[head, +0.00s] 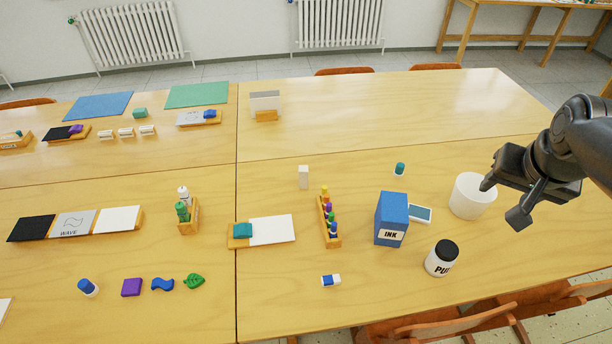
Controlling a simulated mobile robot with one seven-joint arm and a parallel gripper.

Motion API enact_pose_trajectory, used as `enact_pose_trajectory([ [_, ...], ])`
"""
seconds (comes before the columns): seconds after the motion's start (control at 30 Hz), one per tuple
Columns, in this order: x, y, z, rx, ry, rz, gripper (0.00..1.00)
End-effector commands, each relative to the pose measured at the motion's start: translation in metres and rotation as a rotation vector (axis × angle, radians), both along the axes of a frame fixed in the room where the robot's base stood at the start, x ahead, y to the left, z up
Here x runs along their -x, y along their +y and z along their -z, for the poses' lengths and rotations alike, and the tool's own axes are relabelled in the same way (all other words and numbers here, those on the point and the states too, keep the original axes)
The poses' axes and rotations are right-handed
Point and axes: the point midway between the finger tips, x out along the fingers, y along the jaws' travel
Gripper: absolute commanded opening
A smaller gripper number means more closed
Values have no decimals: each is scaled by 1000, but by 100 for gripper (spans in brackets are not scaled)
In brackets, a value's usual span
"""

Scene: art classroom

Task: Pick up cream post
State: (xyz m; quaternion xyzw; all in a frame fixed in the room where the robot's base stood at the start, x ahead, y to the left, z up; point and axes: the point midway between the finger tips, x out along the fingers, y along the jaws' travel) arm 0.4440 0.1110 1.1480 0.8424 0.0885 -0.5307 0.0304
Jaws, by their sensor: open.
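The cream post (304,177) is a small, pale, upright block. It stands on the wooden table right of the seam between table halves, with bare wood around it. My gripper (500,202) is at the right side of the head view, far to the right of the post. Its two fingers are apart, with nothing visibly held. One finger overlaps the rim of the white cup in the picture; I cannot tell whether they touch.
Near the gripper stand a white cup (467,200), a blue INK box (391,219) and a black-lidded jar (442,258). A rack of coloured pegs (330,237) stands in front of the post. A teal cylinder (399,169) stands to its right. The table's back right is clear.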

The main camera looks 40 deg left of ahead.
Motion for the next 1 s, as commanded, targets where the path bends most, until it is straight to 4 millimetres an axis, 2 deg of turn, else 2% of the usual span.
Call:
enact_pose_trajectory([
  [0.03, -15, 19, 4, 2, 10, -23, 55],
  [0.2, -56, 80, 19, 2, 22, -83, 55],
  [0.37, -85, 146, 42, 6, 32, -140, 55],
  [0.5, -103, 208, 69, 14, 40, -191, 55],
  [0.73, -110, 315, 127, 31, 45, -279, 55],
  [0.9, -98, 394, 178, 47, 44, -347, 55],
  [1.0, -87, 432, 205, 54, 42, -381, 55],
])
